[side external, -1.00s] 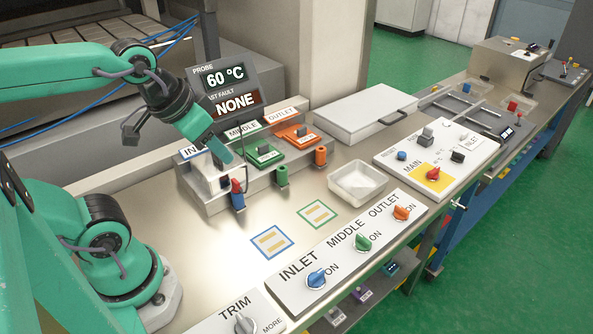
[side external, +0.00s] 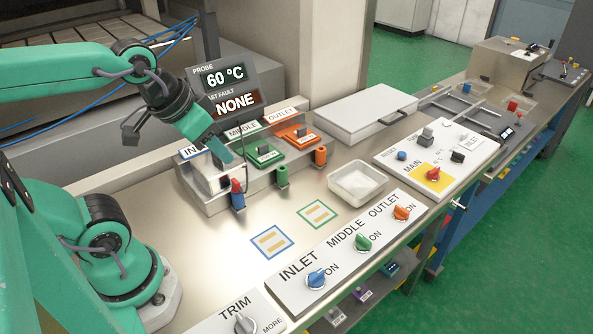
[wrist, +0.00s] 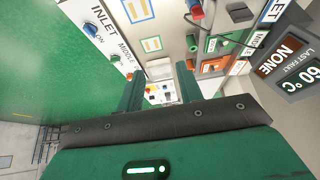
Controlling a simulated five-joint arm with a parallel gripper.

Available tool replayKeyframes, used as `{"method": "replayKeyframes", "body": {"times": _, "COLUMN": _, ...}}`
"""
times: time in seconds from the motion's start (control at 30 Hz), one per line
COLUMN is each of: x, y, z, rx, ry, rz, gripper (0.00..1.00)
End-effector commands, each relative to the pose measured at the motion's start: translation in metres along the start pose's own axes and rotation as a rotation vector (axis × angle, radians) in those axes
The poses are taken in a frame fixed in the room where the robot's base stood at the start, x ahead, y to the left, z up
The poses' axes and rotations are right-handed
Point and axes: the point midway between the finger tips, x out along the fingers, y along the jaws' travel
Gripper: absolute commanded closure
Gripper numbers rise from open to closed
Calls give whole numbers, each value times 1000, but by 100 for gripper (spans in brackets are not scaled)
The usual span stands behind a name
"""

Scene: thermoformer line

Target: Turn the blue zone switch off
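The blue zone switch (side external: 316,278) is a round knob on the white panel at the front, between the INLET label and the word ON. It also shows at the upper left of the wrist view (wrist: 91,29). Its pointer angle is too small to read surely. My gripper (side external: 222,150) is above the left end of the rear connector block, well behind and left of the blue switch and apart from it. In the wrist view my gripper (wrist: 160,85) has its two green fingers spread, with nothing between them.
Green (side external: 362,242) and orange (side external: 401,213) knobs share the switch panel. A white tray (side external: 357,182) lies behind it, and the TRIM panel (side external: 237,315) is in front. The connector block (side external: 213,203), with a blue-and-red plug (side external: 237,196), is near my gripper. The bench around the marked squares is clear.

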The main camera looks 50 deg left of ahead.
Motion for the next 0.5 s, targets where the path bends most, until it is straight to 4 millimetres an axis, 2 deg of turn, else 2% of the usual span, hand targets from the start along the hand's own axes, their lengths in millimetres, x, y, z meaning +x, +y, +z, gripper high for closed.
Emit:
{"method": "replayKeyframes", "body": {"times": 0.17, "x": 0, "y": 0, "z": 0, "rx": 0, "ry": 0, "rz": 0, "gripper": 64}}
{"method": "replayKeyframes", "body": {"times": 0.3, "x": 0, "y": 0, "z": 0, "rx": 5, "ry": -2, "rz": 1, "gripper": 42}}
{"method": "replayKeyframes", "body": {"times": 0.5, "x": 6, "y": 7, "z": -5, "rx": 73, "ry": -25, "rz": 14, "gripper": 42}}
